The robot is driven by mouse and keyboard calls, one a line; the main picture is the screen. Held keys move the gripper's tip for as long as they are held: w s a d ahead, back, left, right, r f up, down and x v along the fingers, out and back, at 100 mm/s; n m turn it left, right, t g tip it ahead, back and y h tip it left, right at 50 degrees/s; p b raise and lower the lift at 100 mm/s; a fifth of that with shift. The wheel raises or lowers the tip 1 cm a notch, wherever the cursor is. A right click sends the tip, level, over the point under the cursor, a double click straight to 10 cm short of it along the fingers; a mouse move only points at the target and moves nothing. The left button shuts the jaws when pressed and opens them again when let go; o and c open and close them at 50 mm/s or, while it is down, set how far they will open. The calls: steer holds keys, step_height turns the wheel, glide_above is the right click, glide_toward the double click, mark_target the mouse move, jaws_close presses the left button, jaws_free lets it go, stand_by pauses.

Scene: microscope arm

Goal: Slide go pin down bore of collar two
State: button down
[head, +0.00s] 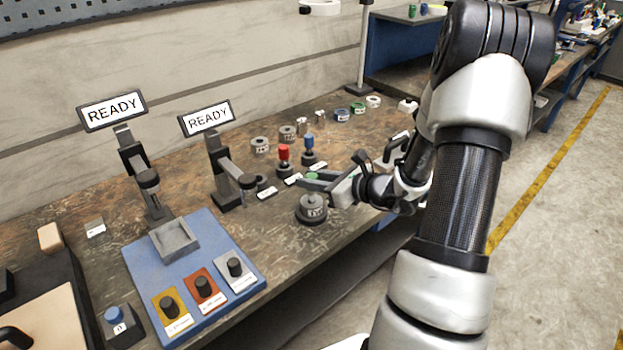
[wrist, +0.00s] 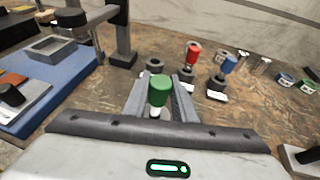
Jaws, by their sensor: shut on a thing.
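My gripper (head: 322,181) is shut on a green-capped pin (wrist: 159,90), which I take to be the go pin. The green cap stands up between the two fingers in the wrist view, with a pale section below it; its lower end is hidden. In the head view, a grey round stepped piece (head: 312,209) with a label sits on the bench just below my gripper. Grey collars (head: 260,146) (head: 288,132) stand at the back with small labels. I cannot read which is collar two, nor tell whether the pin touches anything.
A red-capped piece (head: 284,154) and a blue-capped piece (head: 308,143) stand in dark holders behind my gripper; an empty-looking dark holder (wrist: 155,65) is nearby. Two stands show READY signs (head: 111,108). A blue fixture (head: 215,265) with knobs lies left.

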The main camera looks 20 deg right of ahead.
steer(key=shift+f+b, duration=1.2)
steer(key=shift+f, duration=0.2)
steer(key=c, duration=1.4)
jaws_free()
steer(key=p+v, duration=0.2)
steer(key=v, duration=1.5)
steer(key=shift+s+d, duration=0.1)
steer(key=shift+s, duration=0.1)
